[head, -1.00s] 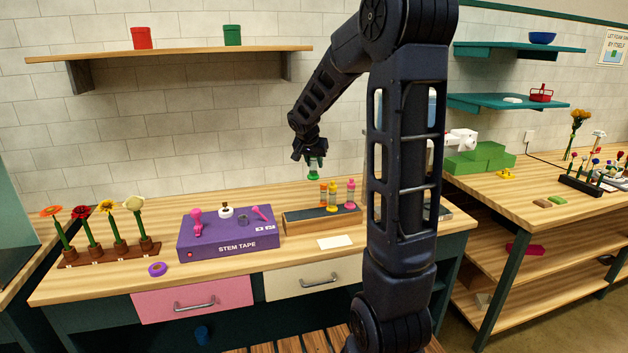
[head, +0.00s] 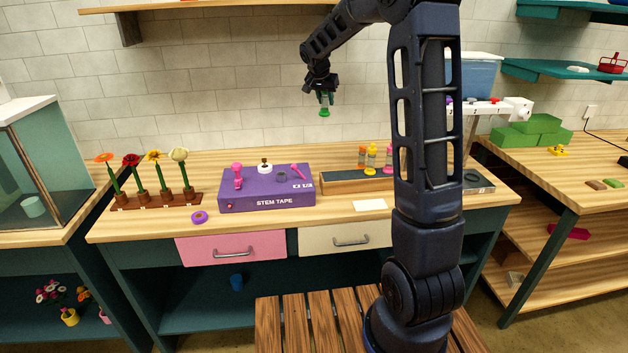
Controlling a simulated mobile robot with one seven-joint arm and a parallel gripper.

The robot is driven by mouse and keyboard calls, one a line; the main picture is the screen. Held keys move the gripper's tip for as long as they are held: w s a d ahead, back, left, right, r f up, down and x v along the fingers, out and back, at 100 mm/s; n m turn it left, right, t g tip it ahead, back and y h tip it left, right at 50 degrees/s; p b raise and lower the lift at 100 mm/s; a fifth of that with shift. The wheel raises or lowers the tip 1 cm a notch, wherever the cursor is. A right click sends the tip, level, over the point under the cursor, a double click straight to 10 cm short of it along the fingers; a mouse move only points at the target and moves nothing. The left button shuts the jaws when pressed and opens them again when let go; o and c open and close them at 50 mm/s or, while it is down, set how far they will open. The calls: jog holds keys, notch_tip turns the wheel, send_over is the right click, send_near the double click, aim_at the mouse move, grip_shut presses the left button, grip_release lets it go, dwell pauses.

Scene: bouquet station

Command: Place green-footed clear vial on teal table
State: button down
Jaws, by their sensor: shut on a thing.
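My gripper (head: 322,92) is shut on a clear vial with a green foot (head: 324,112). The vial hangs upright, foot down, in the air in front of the tiled wall. The fingers hide part of it. Several vials with orange, yellow and pink feet (head: 371,160) stand at a dark-topped wooden block (head: 340,182) on the bench, to the right of and below my gripper. The bench (head: 160,225) has a wooden top and a dark teal body. I cannot tell which surface is the teal table.
A purple stem tape box (head: 265,190) and a flower rack (head: 155,200) stand on the bench. A glass-sided case (head: 30,165) stands on the left table. Green blocks (head: 530,130) sit on the right table. A wooden slatted surface (head: 310,320) is at the front.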

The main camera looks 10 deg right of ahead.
jog(key=w+a+f, duration=0.3)
jog(key=w+a, duration=0.4)
jog(key=a, duration=0.2)
jog(key=w+a+f, duration=0.3)
jog(key=w+a, duration=0.3)
jog(key=a, duration=0.2)
jog(key=shift+n, duration=0.4)
jog(key=f, duration=1.9)
jog(key=shift+w+f, duration=0.25)
jog(key=shift+f, duration=0.05)
jog(key=shift+f, duration=0.15)
jog(key=c, duration=1.1)
grip_release()
